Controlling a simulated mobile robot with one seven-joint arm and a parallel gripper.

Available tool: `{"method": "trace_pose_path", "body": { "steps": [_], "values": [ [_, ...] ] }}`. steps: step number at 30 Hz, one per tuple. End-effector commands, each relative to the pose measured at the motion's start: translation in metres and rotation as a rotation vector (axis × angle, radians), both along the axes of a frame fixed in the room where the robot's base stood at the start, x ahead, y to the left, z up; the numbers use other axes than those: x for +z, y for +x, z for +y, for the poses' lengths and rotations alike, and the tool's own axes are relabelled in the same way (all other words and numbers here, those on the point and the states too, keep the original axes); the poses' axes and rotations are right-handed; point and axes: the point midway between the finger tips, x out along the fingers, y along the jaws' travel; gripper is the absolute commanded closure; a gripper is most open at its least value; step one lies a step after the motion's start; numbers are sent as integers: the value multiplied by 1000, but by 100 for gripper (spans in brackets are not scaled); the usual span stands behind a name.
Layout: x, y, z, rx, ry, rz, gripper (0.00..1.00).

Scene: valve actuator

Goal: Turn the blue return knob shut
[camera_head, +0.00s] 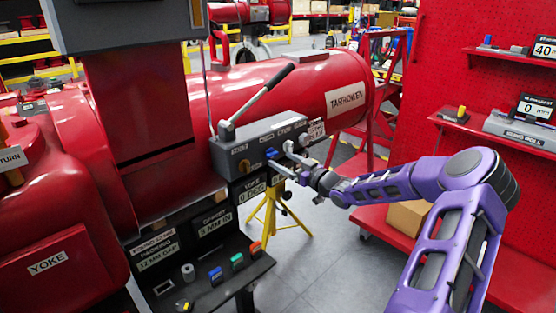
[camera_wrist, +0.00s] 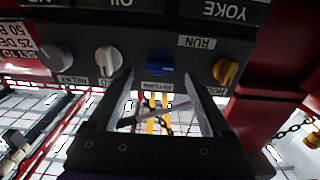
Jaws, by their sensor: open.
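The blue return knob (camera_head: 271,154) is on the front face of the grey pump box (camera_head: 228,152). In the wrist view the blue knob (camera_wrist: 159,66) is centred and its bar lies across the picture, above an inverted label that looks like RETURN. My gripper (camera_head: 280,163) is close in front of the box; its fingers partly cover the front there. In the wrist view my open gripper (camera_wrist: 159,78) has one finger on each side of the blue knob, with nothing held. I cannot tell whether the fingers reach around the knob or stop short of it.
Neighbouring knobs are close: yellow (camera_wrist: 226,70), white (camera_wrist: 108,61) and grey (camera_wrist: 57,58). A long lever (camera_head: 260,94) rises from the box. A black shelf (camera_head: 225,282) with several coloured blocks lies below. A yellow tripod stand (camera_head: 274,212) is beneath my gripper.

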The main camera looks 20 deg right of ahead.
Motion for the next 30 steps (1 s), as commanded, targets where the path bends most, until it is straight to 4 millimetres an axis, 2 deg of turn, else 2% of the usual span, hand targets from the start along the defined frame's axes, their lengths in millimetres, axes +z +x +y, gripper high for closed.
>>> {"method": "trace_pose_path", "body": {
  "steps": [3,6,17,30],
  "values": [
    [-1,16,6,1,0,0,18],
    [0,24,9,1,0,-1,18],
    [0,29,10,0,0,1,18],
    [0,29,10,0,0,1,95]
  ]
}}
